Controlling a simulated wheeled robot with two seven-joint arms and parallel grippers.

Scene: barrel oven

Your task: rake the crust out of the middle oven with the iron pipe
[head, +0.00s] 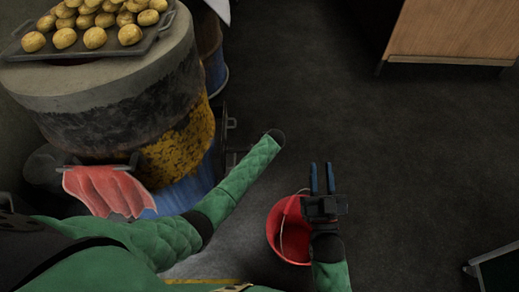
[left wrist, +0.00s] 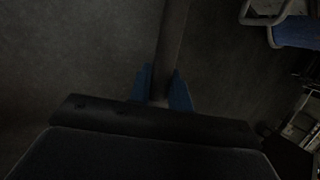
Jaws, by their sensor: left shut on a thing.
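My left gripper (left wrist: 161,92) shows in the left wrist view with its blue fingers shut on a dark pipe (left wrist: 173,38), which runs up out of the top of the picture. In the head view my left arm reaches right of the barrel oven (head: 120,120), and its hand and the pipe are hidden beyond the sleeve end. The oven is a rusty, yellow-patched drum with a thick grey top; I cannot tell whether it is the middle one. My right gripper (head: 322,178) is open and empty. I cannot see the crust or inside any oven.
A tray (head: 140,47) of round golden pieces lies on the oven. A red cloth (head: 105,190) hangs at its front. A red bucket (head: 280,228) stands under my right gripper. A wooden cabinet (head: 455,30) is at upper right. The floor between is clear.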

